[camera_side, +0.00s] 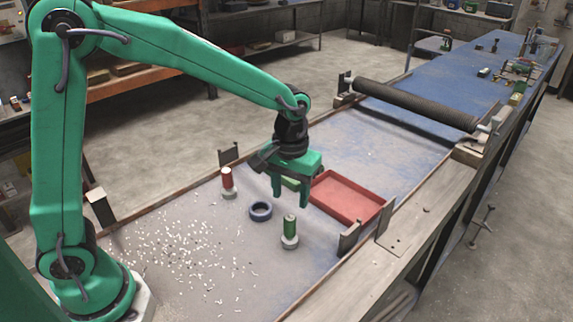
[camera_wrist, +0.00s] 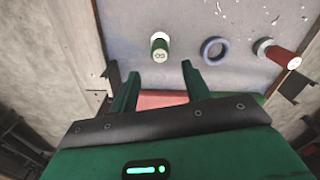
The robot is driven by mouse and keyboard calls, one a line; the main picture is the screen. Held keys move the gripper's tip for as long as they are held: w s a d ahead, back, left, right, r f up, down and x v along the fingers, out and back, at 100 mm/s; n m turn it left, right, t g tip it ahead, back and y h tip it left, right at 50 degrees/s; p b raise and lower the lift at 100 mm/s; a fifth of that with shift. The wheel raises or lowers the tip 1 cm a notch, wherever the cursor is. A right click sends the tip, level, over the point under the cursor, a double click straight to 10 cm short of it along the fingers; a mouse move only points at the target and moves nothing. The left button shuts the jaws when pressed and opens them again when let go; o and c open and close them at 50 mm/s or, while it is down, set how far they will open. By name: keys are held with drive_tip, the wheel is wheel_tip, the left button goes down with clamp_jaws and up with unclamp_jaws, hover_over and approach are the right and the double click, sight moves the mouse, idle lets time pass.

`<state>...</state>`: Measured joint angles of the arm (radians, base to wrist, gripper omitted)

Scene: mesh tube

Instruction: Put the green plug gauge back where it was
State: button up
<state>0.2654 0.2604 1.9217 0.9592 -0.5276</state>
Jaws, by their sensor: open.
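The green plug gauge (camera_side: 290,226) stands upright on a pale round base on the bench, in front of my gripper in the side view. In the wrist view it (camera_wrist: 160,44) shows end-on just beyond the fingertips, apart from them. My gripper (camera_side: 289,200) hangs above the bench with its fingers pointing down. In the wrist view the fingers (camera_wrist: 160,70) are spread with nothing held between them.
A blue ring (camera_side: 260,212) lies left of the green gauge. A red plug gauge (camera_side: 227,178) stands on a pale base farther left. A red tray (camera_side: 345,199) lies right of my gripper. White bits (camera_side: 190,245) litter the bench. Metal brackets (camera_side: 349,238) stand at the edges.

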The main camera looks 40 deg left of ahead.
drive_tip(key=shift+r, duration=0.3)
idle(0.5)
drive_tip(key=shift+s+a+r, duration=0.25)
drive_tip(key=shift+a+r, duration=0.1)
drive_tip(key=shift+r, duration=0.2)
drive_tip(key=s+a+r+m+t, duration=0.1)
drive_tip(key=s+a+r, duration=0.3)
drive_tip(key=s, duration=0.4)
drive_tip(key=s+a+r+m+t, duration=0.2)
drive_tip(key=s+a+r+t, duration=0.2)
drive_tip(key=s, duration=0.4)
drive_tip(key=shift+s+a+r+t, duration=0.35)
drive_tip(key=shift+a+r, duration=0.3)
drive_tip(key=shift+a, duration=0.4)
